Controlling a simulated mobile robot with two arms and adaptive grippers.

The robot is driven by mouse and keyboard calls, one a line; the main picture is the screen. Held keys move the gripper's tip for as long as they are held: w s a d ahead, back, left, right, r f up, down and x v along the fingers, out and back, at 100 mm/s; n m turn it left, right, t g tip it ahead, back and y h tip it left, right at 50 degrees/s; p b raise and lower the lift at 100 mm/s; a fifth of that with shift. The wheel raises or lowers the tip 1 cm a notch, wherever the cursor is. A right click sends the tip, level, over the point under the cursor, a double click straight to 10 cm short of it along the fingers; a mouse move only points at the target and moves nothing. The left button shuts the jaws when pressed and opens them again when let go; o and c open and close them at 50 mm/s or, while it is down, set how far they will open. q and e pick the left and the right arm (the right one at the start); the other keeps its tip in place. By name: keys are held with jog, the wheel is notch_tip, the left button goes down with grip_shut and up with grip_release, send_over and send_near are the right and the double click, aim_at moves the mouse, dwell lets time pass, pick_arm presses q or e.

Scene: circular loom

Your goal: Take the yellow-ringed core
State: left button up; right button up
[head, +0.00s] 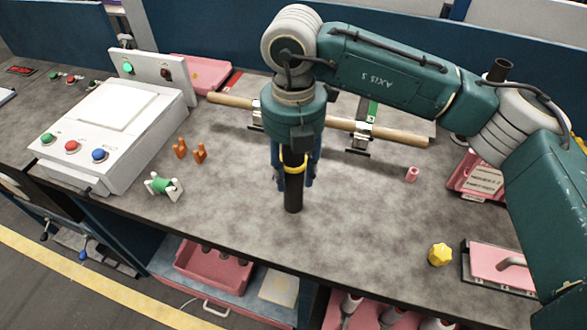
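The yellow-ringed core (293,196) is a dark upright cylinder with a yellow band near its top, near the front middle of the grey table. My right gripper (294,176) points down over it from above. Its blue fingers lie to the left and right of the core's upper part, close to its sides. I cannot tell whether they press on it or whether its foot touches the table. The core's top is hidden by the gripper. My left gripper is not in view.
A long wooden roller (385,133) on brackets lies behind my gripper. A white control box (105,130) stands at left, with orange pegs (199,153) and a green spool (164,186) nearby. A yellow knob (440,254) and pink cylinder (412,174) are at right.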

jog(key=shift+c, duration=1.3)
jog(key=shift+r, duration=0.15)
jog(key=shift+w+r, duration=0.1)
jog(key=shift+r, duration=0.5)
notch_tip(320, 180, up, 18)
jog(key=b, duration=0.2)
jog(key=shift+r, duration=0.25)
